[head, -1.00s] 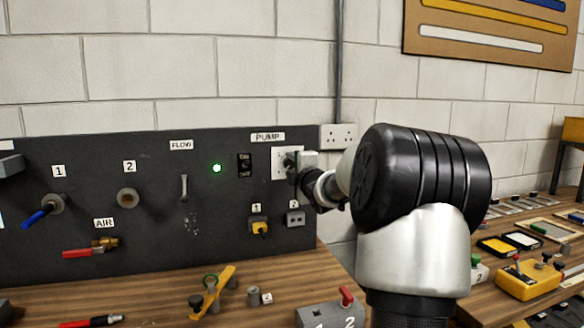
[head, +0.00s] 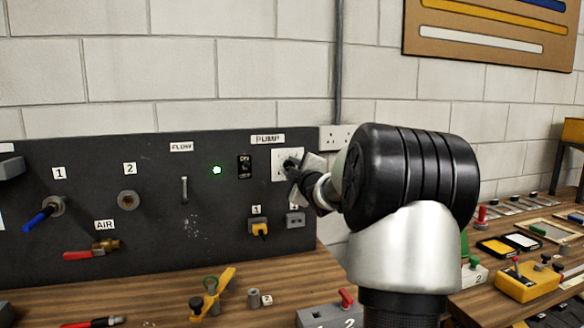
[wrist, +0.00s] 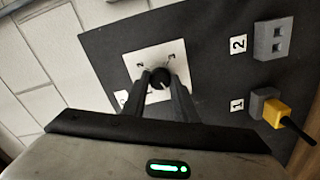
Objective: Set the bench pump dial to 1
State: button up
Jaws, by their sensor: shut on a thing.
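The pump dial is a black knob (wrist: 160,77) on a white square plate (wrist: 143,58), fixed to the dark upright panel under the PUMP label (head: 268,138). My gripper (head: 291,166) is at the dial, and its two fingers close on the knob from both sides in the wrist view (wrist: 162,86). Small marks show on the plate around the knob, one of them a 2; the others are too small or covered to read. The fingers hide part of the plate, and the knob's pointer is not clear.
Left of the dial are an ON/OFF switch (head: 244,166) and a lit green lamp (head: 217,169). Below it are socket 1 with a yellow plug (head: 259,229) and empty socket 2 (head: 295,219). The wooden bench (head: 190,285) holds several loose parts.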

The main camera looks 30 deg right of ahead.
jog(key=shift+m+p, duration=2.35)
jog(key=shift+m, duration=4.15)
jog(key=o, duration=1.1)
jog(key=shift+c, duration=0.2)
jog(key=v, duration=1.7)
jog(key=shift+s, duration=0.3)
